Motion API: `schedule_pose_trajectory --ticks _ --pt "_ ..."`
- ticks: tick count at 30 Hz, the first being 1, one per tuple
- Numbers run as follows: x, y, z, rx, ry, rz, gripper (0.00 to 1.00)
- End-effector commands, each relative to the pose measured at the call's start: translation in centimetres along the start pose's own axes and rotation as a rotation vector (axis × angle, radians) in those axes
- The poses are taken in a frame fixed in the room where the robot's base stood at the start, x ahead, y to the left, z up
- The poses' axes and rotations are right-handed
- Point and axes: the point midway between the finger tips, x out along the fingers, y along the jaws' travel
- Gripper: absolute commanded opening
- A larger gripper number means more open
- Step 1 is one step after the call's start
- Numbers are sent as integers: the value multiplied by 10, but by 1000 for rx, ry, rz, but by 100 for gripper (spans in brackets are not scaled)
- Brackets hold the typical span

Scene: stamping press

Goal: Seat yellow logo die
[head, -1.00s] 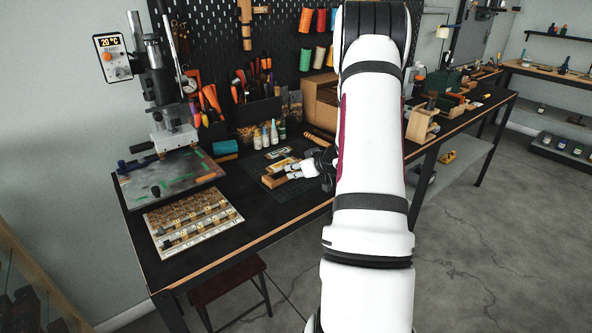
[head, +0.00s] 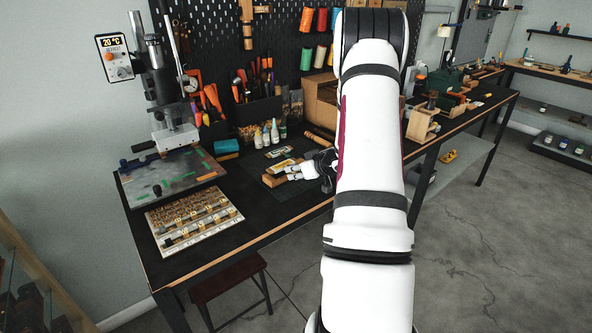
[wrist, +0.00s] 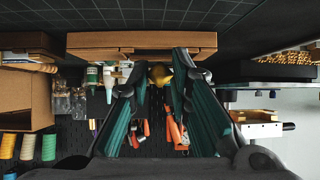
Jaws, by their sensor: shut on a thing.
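A small brass-yellow piece (wrist: 160,75), which looks like the yellow logo die, sits between the fingertips of my gripper (wrist: 159,78) in the wrist view. The fingers are closed on its sides. In the head view my gripper (head: 309,170) is low over the dark mat, just right of a wooden block (head: 273,180). The die cannot be made out there. The wooden block also shows just beyond the fingertips in the wrist view (wrist: 140,41). The stamping press (head: 160,95) stands at the left, with its plate (head: 172,172) below the head.
A tray of several small type pieces (head: 147,222) lies at the table's front left. Bottles (head: 266,136), a tool holder (head: 258,112) and a wooden box (head: 321,98) stand behind my gripper. A yellow-labelled item (head: 279,152) lies on the mat.

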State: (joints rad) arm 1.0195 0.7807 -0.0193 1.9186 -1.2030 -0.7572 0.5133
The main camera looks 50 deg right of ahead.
Motion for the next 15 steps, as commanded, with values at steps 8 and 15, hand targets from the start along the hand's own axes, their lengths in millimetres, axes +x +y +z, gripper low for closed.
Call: schedule_pose_trajectory --ticks 8,15 --pt "5 0 7 -1 1 1 0" --pt "9 1 13 0 1 1 0"
